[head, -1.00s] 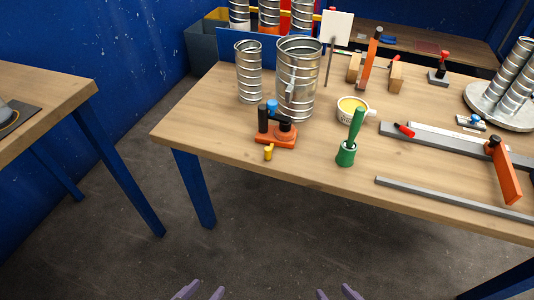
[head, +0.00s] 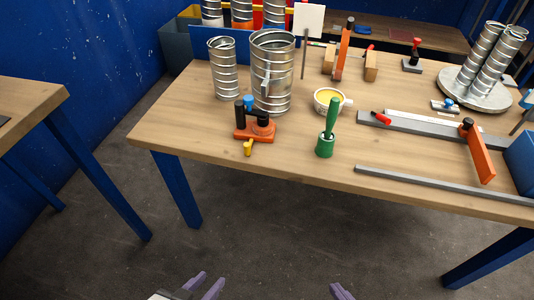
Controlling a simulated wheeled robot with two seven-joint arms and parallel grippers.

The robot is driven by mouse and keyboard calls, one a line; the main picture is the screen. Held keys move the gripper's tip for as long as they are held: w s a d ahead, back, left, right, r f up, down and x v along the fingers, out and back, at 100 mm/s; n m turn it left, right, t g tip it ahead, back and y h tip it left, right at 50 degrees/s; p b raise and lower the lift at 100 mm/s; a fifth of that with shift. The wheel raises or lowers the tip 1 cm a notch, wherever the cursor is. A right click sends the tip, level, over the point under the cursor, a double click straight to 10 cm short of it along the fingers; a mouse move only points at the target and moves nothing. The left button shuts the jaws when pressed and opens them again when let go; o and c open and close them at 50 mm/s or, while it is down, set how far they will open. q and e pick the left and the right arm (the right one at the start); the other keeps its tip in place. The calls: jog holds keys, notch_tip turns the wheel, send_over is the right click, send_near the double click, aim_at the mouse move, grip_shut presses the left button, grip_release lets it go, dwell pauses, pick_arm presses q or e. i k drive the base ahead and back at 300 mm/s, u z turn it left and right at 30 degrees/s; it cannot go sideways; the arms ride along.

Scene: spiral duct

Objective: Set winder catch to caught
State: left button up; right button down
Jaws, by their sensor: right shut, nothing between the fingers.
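A small orange device (head: 256,132), perhaps the winder, stands near the front left edge of the workbench. It has black upright parts, a blue knob (head: 248,103) and a yellow lever (head: 248,147) at its front. I cannot tell for sure which part is the catch or how it is set. My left gripper (head: 204,286) is low at the bottom edge, its two purple fingers apart and empty. My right gripper (head: 341,291) shows only its purple tip at the bottom edge, shut and empty. Both are well short of the bench.
Spiral ducts (head: 226,70) (head: 285,88) stand behind the orange device. A yellow-filled cup (head: 343,104) and a green-handled tool (head: 326,144) are to its right. A grey bar (head: 430,183) lies along the front edge. Another table (head: 28,100) stands left; floor between is clear.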

aim_at(247, 146)
jog(key=i, duration=0.4)
jog(key=u, duration=0.75)
